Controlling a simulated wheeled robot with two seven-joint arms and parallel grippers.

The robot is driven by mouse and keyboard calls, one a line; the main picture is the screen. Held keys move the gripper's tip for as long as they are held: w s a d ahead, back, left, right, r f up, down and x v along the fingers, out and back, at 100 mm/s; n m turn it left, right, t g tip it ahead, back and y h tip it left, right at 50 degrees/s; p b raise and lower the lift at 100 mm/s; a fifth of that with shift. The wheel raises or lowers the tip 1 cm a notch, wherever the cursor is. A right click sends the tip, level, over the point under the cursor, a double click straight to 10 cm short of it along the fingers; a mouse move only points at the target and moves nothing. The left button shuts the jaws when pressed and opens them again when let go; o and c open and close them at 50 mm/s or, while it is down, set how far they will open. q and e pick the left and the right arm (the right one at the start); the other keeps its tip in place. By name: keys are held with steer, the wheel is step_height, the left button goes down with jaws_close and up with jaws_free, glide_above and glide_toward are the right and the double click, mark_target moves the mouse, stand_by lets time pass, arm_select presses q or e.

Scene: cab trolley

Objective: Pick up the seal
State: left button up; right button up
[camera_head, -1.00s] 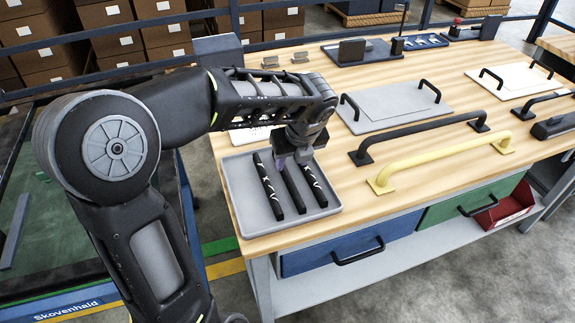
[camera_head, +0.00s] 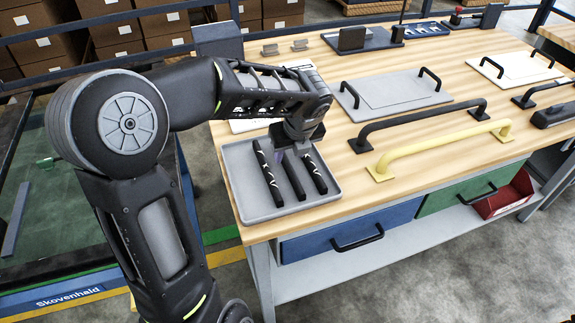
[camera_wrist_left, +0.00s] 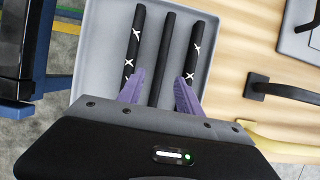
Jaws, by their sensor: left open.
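Three long dark strips, apparently the seals, lie side by side in a shallow grey tray (camera_head: 235,185) at the near left of the workbench. The left strip (camera_head: 268,172) and right strip (camera_head: 314,171) carry white marks. The middle strip (camera_head: 295,180) is plain black in the wrist view (camera_wrist_left: 165,50). My left gripper (camera_head: 294,152) is over the tray, pointing down. In the wrist view its purple fingers (camera_wrist_left: 160,76) are open, one on each side of the middle strip, with nothing held. How far the fingertips are above the strip is unclear. My right gripper is out of view.
A grey panel with black handles (camera_head: 395,95), a black bar handle (camera_head: 420,122) and a yellow bar handle (camera_head: 440,150) lie right of the tray. Blue (camera_head: 350,230) and green (camera_head: 470,193) drawers sit under the bench's front edge.

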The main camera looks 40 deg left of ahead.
mark_target(287, 162)
arm_select(q)
steer(key=x, duration=0.4)
steer(key=shift+f, duration=0.35)
steer(key=shift+c, duration=0.3)
jaws_close()
stand_by(0.4)
